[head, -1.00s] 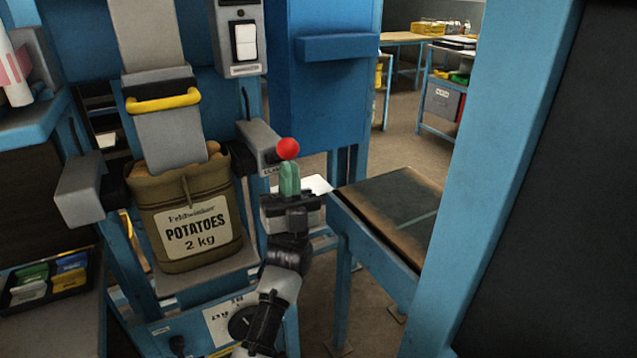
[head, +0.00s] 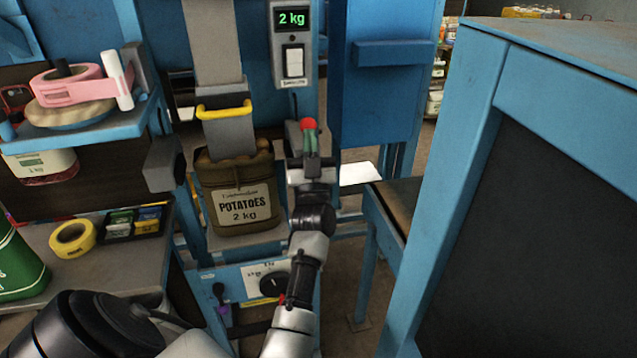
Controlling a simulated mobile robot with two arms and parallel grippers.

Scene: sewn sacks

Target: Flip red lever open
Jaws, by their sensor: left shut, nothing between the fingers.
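The red lever shows as a round red knob (head: 309,124) on the grey clamp block at the right of the sack's mouth. My left gripper (head: 310,137) is just below and in front of the knob in the picture, its green fingers together and empty. The fingertips overlap the knob's lower edge; I cannot tell whether they touch it. The lever's stem is hidden behind the fingers. The brown potato sack (head: 240,190) stands upright under the grey chute, left of the gripper. My right gripper is not in view.
A yellow handle (head: 223,110) crosses the chute. A blue cabinet (head: 385,75) stands right of the lever, and a scale display (head: 292,18) reads 2 kg above. A large blue-framed panel (head: 480,110) fills the right side. A tape dispenser (head: 80,85) sits at left.

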